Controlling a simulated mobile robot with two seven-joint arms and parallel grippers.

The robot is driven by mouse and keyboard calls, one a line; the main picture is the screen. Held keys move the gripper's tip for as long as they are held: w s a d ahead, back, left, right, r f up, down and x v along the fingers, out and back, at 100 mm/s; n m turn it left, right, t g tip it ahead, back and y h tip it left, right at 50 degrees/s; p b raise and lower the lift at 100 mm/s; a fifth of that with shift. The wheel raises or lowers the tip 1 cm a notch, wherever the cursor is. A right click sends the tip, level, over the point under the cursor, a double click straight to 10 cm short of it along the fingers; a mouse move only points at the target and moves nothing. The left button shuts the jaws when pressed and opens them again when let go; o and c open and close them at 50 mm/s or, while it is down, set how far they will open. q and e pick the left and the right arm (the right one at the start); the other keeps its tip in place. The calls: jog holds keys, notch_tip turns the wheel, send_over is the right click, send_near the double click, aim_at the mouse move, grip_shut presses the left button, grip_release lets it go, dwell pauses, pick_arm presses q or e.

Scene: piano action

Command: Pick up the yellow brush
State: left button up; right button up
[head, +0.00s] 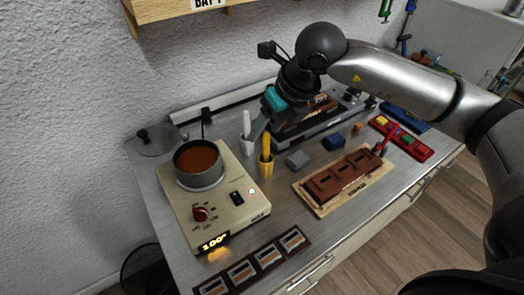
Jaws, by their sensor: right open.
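The yellow brush (266,145) stands upright in a small yellow holder (266,167) near the middle of the bench. My right gripper (260,127) is open and points down just above and behind the brush's upper end. A grey finger shows close to the brush, but I cannot tell whether it touches it. A white brush (247,124) stands just left of the gripper. My left gripper is not in view.
A hot plate (229,204) with a pot of brown liquid (199,161) stands at left. A grey block (298,159) and blue block (333,141) lie right of the holder. A wooden board with brown parts (322,205) lies farther right. A shelf (165,9) overhangs the back.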

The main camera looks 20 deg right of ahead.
jog(key=d+h, duration=0.1)
jog(key=d, duration=0.2)
send_near(268, 147)
jog(key=shift+h, duration=0.3)
jog(key=x, duration=0.5)
jog(key=shift+w+a+f, duration=0.1)
jog(key=shift+w+a, duration=0.1)
jog(key=shift+a, duration=0.2)
jog(key=shift+x, duration=3.15)
jog(key=shift+s+d, duration=0.1)
jog(key=shift+s, duration=0.05)
grip_shut()
